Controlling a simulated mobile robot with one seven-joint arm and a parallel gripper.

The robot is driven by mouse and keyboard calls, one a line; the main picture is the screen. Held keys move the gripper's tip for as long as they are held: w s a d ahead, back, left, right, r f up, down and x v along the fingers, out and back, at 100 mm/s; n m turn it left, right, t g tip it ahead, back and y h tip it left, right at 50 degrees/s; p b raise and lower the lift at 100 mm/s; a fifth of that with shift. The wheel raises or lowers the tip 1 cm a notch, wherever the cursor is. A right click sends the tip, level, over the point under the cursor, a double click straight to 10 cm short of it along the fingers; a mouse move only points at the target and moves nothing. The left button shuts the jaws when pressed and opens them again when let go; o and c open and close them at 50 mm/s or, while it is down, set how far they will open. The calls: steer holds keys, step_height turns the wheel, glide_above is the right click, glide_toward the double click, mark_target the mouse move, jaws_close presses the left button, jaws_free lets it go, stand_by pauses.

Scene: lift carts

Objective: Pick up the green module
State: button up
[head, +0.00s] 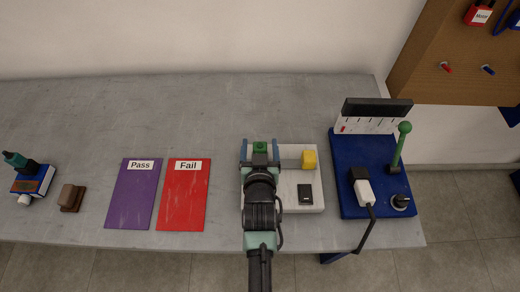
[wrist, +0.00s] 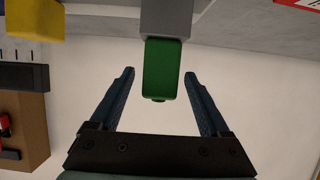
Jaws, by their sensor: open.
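The green module (head: 260,147) is a small green block at the back left of the white board in the head view. In the wrist view the green module (wrist: 163,72) appears upright in the picture, joined to or resting against a grey block (wrist: 167,18). My gripper (head: 260,152) is open, with one finger on each side of the module. In the wrist view my gripper's fingertips (wrist: 158,76) flank the module's end with visible gaps on both sides. My arm hides the left part of the board.
The white board (head: 285,180) also bears a yellow block (head: 309,159) and a black module (head: 305,194). A blue test station (head: 345,180) with a green-knobbed lever (head: 404,130) stands right. Red Fail (head: 184,200) and purple Pass (head: 132,200) mats lie left.

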steer(key=shift+x, duration=1.3)
jaws_close()
